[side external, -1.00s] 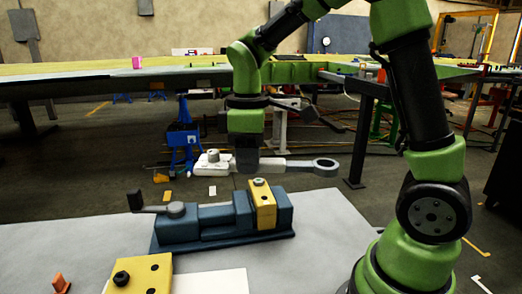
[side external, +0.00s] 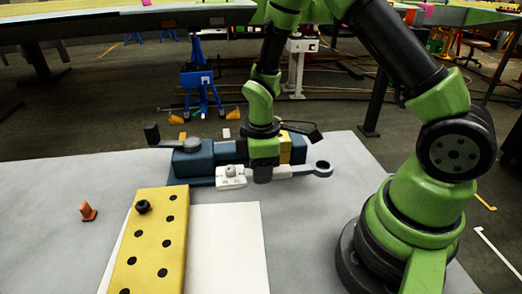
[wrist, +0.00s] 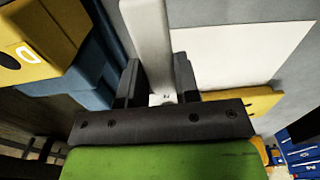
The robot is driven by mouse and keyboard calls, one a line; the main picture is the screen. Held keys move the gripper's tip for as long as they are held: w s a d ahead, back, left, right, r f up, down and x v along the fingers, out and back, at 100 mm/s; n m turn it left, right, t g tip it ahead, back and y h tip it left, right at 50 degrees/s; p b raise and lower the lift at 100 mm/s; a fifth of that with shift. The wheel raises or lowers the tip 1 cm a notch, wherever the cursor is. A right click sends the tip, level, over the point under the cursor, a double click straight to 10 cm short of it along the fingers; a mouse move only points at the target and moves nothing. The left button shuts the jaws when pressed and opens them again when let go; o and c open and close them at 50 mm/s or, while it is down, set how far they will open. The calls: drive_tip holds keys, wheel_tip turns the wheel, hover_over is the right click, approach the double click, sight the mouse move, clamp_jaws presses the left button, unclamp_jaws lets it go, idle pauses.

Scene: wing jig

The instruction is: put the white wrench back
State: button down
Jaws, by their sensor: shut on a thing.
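My gripper (side external: 263,176) is shut on the white wrench (side external: 298,170). The wrench lies crosswise in the side view, with a grey ring end at the right and a white blocky end (side external: 231,177) at the left. In the wrist view the pale wrench shaft (wrist: 150,45) runs up from between the dark fingers of my gripper (wrist: 157,88). The wrench is in front of the blue vise (side external: 195,157) in the side view and covers part of it. Whether it touches the vise or table cannot be told.
A yellow plate with dark holes (side external: 150,240) and a black knob lies on the grey table (side external: 50,235), beside a white sheet (side external: 230,250). The vise carries a yellow block (side external: 285,147).

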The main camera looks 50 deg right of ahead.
sight(260, 199)
drive_tip(key=shift+f, duration=2.75)
drive_tip(key=shift+w+f, duration=0.1)
drive_tip(key=shift+f, duration=0.4)
drive_tip(key=c, duration=0.8)
unclamp_jaws()
